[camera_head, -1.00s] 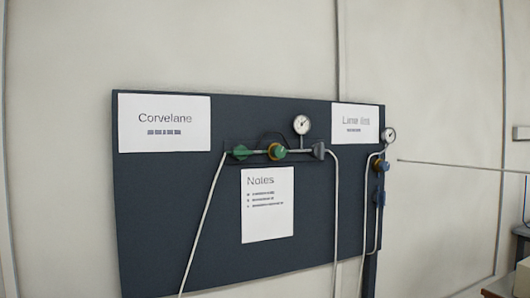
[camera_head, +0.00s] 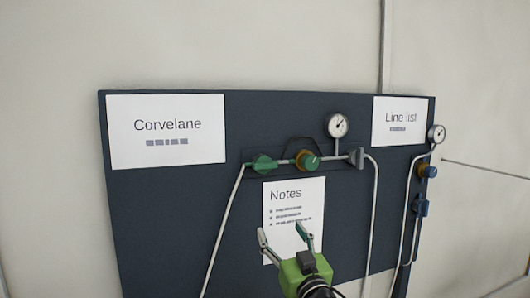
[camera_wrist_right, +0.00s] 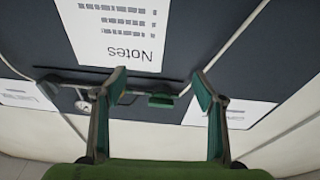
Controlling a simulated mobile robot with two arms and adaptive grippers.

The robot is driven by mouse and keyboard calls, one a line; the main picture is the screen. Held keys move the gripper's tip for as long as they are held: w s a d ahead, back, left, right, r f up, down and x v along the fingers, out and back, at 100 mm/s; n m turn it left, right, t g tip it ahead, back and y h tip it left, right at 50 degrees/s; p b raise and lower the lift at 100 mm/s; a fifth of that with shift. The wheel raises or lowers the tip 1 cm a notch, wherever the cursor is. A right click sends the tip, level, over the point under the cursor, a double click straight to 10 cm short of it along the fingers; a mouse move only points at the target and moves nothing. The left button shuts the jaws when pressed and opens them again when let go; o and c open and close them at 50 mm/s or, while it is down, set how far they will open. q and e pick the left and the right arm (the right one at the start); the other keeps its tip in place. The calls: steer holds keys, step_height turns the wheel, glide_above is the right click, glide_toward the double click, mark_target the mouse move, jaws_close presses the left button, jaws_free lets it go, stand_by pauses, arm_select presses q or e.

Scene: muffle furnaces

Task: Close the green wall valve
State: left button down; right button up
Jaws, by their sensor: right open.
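On the dark wall panel (camera_head: 160,220), a green lever-like valve handle (camera_head: 263,165) sits at the left end of a short horizontal pipe. A round green knob (camera_head: 308,161) on a brass-coloured body sits right of it on the same pipe. My right gripper (camera_head: 281,234) is open and empty, below these fittings and in front of the Notes sheet (camera_head: 293,194). In the right wrist view, which is upside down, a green fitting (camera_wrist_right: 161,101) shows between the open fingers (camera_wrist_right: 159,84), beyond the tips. My left gripper is not in view.
A pressure gauge (camera_head: 338,126) stands above the pipe, and a grey fitting (camera_head: 356,157) ends it. Thin tubes (camera_head: 221,232) run down the panel on both sides.

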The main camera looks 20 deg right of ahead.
steer(key=t, duration=0.2)
glide_toward(266, 166)
steer(key=shift+y, duration=0.4)
steer(key=p+x, duration=0.5)
steer(key=x, duration=0.4)
steer(key=shift+d+r, duration=0.1)
steer(key=shift+d, duration=0.1)
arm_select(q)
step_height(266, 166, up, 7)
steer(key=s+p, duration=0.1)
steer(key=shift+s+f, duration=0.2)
arm_select(e)
steer(key=shift+x, duration=0.95)
steer(key=shift+c, duration=0.4)
steer(key=c, duration=1)
